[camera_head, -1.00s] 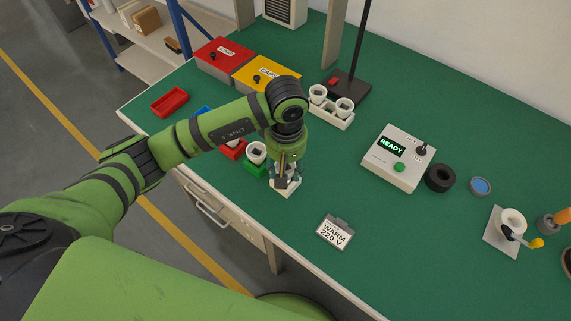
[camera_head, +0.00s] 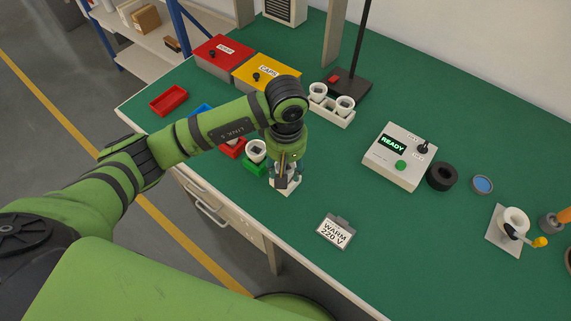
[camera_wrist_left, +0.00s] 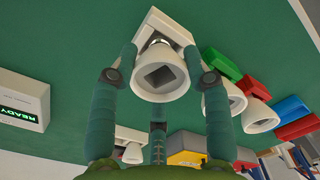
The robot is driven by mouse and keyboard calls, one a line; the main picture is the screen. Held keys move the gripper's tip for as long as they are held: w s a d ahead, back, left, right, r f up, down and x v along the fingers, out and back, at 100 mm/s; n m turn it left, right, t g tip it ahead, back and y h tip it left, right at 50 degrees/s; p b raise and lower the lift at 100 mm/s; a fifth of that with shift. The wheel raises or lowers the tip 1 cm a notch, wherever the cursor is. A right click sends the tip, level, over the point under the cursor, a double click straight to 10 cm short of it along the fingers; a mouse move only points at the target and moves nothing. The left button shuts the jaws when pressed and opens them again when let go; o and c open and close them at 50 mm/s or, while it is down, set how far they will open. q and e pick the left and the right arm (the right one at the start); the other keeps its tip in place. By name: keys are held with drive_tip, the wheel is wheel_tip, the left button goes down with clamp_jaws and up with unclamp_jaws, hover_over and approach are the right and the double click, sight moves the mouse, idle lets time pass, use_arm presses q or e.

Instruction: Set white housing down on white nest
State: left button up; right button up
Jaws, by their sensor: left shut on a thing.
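My left gripper (camera_head: 285,181) is shut on the white housing (camera_wrist_left: 160,74), a flared cup with a square dark opening facing the wrist camera. Its fingers stand around the housing in the left wrist view. The white nest (camera_head: 284,191) is a small pale block on the green bench, directly below the gripper. It also shows behind the housing in the left wrist view (camera_wrist_left: 174,29). The housing is over the nest, with its narrow end toward it. Fingers and housing hide most of the join, so I cannot tell whether they touch. My right gripper is not in view.
Beside the nest are a green nest (camera_head: 254,167) and a red nest (camera_head: 231,153), holding white housings. A white rack (camera_head: 331,118) with two cups stands behind. The READY box (camera_head: 397,160) and a WARM 220 V sign (camera_head: 335,233) stand right, with clear bench between.

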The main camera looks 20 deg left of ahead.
use_arm(q)
drive_tip(key=shift+f+b, duration=0.4)
idle(0.4)
drive_tip(key=o, duration=1.2)
wheel_tip(320, 180, up, 12)
drive_tip(key=shift+r, duration=0.1)
